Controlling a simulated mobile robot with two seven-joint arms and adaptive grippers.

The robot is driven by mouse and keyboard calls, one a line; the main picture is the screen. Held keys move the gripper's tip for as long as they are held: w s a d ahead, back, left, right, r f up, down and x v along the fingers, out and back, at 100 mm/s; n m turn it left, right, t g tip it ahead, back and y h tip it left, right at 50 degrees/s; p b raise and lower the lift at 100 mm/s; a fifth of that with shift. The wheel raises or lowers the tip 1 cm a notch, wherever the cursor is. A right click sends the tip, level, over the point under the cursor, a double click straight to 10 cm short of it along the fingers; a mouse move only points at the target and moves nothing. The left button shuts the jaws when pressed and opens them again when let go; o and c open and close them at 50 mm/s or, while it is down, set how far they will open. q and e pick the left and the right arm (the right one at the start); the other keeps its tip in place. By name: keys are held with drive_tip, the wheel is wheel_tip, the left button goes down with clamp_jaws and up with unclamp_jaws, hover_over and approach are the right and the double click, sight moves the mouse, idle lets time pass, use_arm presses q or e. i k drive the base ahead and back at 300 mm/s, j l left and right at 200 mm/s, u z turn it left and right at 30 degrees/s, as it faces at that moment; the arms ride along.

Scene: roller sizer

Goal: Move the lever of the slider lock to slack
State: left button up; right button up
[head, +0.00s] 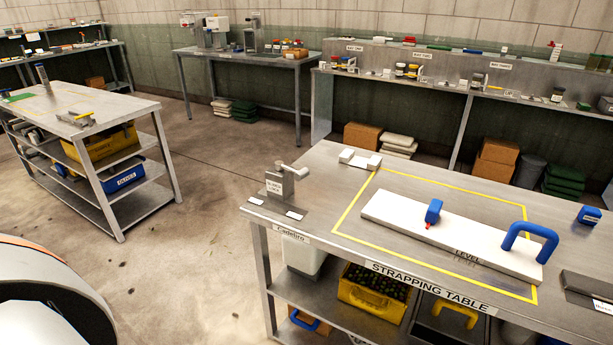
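The slider lock (279,187) is a grey metal block with a label on its front, standing at the near left corner of the strapping table (335,170). Its lever (291,170) is a grey arm on top with a rounded knob, pointing to the right. Two small white plates lie on the tabletop, one left of the lock (256,200) and one at its front right (294,215); their text is too small to read. Neither of my grippers is in view.
A long white board (390,212) with a blue clamp (433,211) and a blue handle (530,238) lies inside the yellow outline. Open floor (190,250) lies left of the table, before another workbench (70,98).

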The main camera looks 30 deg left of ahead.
sight(299, 175)
drive_tip(key=i+j+z, duration=0.1)
drive_tip(key=j, duration=0.5)
drive_tip(key=i+j+z, duration=0.1)
drive_tip(key=j, duration=0.5)
drive_tip(key=i+j, duration=0.1)
drive_tip(key=j, duration=0.55)
drive_tip(key=i+l+z, duration=0.05)
